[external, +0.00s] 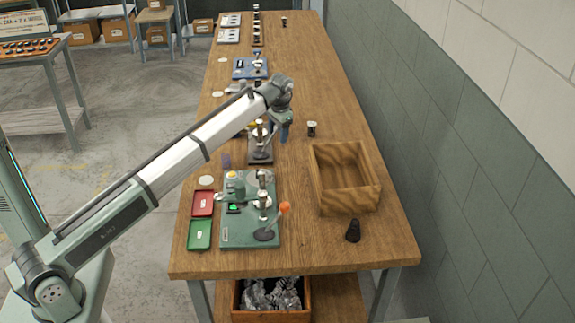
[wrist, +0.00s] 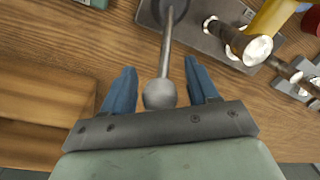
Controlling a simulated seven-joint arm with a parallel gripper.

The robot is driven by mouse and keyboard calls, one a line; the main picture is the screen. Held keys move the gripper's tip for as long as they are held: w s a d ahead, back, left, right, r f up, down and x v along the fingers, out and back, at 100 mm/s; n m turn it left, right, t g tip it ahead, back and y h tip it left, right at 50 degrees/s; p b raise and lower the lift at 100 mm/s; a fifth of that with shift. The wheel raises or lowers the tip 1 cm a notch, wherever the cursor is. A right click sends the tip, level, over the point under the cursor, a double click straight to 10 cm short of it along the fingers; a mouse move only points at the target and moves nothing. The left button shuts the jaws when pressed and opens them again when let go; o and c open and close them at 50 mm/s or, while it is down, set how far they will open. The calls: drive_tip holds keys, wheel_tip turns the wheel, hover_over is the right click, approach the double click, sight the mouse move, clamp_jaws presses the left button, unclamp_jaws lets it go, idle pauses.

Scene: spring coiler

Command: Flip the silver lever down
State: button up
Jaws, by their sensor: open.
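The silver lever (wrist: 165,50) shows in the wrist view as a thin rod with a round ball knob (wrist: 160,95). It runs from a dark round pivot on the grey base plate (wrist: 207,38) towards my gripper. My gripper (wrist: 160,68) has blue fingers, spread apart, one on each side of the rod and knob. Gaps show between the knob and both fingers. In the external view my gripper (external: 284,134) points down at the right side of the grey coiler (external: 261,157); the lever is not clearly visible there.
A wooden box (external: 330,205) stands to the right on the bench, with a dark cylinder (external: 312,128) behind it and a black piece (external: 353,231) in front. A green coiler (external: 235,235) with an orange-knobbed lever stands nearer. A yellow cylinder (wrist: 272,18) shows at the wrist view's upper right.

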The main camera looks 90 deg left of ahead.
clamp_jaws()
idle(0.4)
drive_tip(key=shift+s, duration=0.1)
drive_tip(key=shift+s+d+r+t, duration=0.1)
drive_tip(key=shift+s+r+t, duration=0.15)
drive_tip(key=shift+s+t, duration=0.25)
drive_tip(key=shift+s+r+t, duration=0.25)
drive_tip(key=shift+s+t, duration=0.15)
drive_tip(key=shift+s, duration=0.1)
drive_tip(key=s+t, duration=0.8)
drive_tip(key=s, duration=0.1)
drive_tip(key=shift+s+t, duration=0.4)
drive_tip(key=shift+f, duration=0.1)
unclamp_jaws()
